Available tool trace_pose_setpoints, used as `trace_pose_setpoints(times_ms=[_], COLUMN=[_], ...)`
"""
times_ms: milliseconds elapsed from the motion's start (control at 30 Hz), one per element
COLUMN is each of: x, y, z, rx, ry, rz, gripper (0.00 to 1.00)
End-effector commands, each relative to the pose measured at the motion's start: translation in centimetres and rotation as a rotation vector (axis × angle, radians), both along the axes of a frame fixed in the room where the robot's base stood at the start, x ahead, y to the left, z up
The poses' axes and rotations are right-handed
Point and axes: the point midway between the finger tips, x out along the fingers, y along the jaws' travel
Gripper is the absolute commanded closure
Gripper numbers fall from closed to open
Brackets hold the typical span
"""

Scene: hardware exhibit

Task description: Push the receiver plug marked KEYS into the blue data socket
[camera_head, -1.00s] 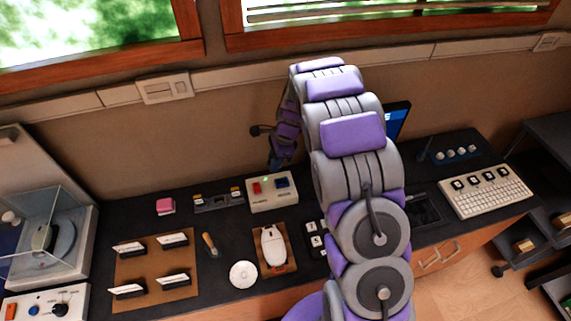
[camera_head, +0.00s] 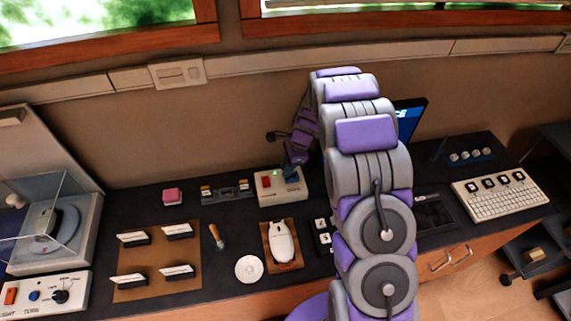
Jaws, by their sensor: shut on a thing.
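My gripper (camera_head: 292,168) points down over the right part of a small cream box (camera_head: 281,196) at the back of the dark counter. The box has a red socket (camera_head: 266,182) on its left and a small green light on top. The blue socket is on the right side of the box and is now mostly hidden behind my gripper. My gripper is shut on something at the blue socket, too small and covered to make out. I cannot see the KEYS marking, or whether the plug is in the socket.
Left of the box stand a dark holder (camera_head: 227,192) with small yellow-marked pieces and a pink block (camera_head: 173,196). A white mouse (camera_head: 283,240) lies in front on a brown pad. A keyboard (camera_head: 500,198) is to the right. My arm hides the middle right counter.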

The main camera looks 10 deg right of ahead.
Motion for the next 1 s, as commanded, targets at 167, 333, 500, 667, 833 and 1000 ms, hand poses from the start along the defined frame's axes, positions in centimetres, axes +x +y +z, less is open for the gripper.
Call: trace_pose_setpoints(times_ms=[167, 333, 500, 667, 833, 1000], x=[0.0, 0.0, 0.0, 0.0, 0.0, -0.1], y=[-0.3, 0.2, 0.6, 0.4, 0.3, 0.6], z=[0.0, 0.0, 0.0, 0.1, 0.2, 0.2], rx=[0.003, -0.002, -0.006, -0.003, 0.001, 0.001], ry=[0.000, 0.000, 0.000, 0.000, 0.000, 0.001], rz=[-0.002, -0.002, -0.003, -0.002, -0.002, -0.002], gripper=[1.00, 1.00, 1.00, 1.00, 1.00, 1.00])
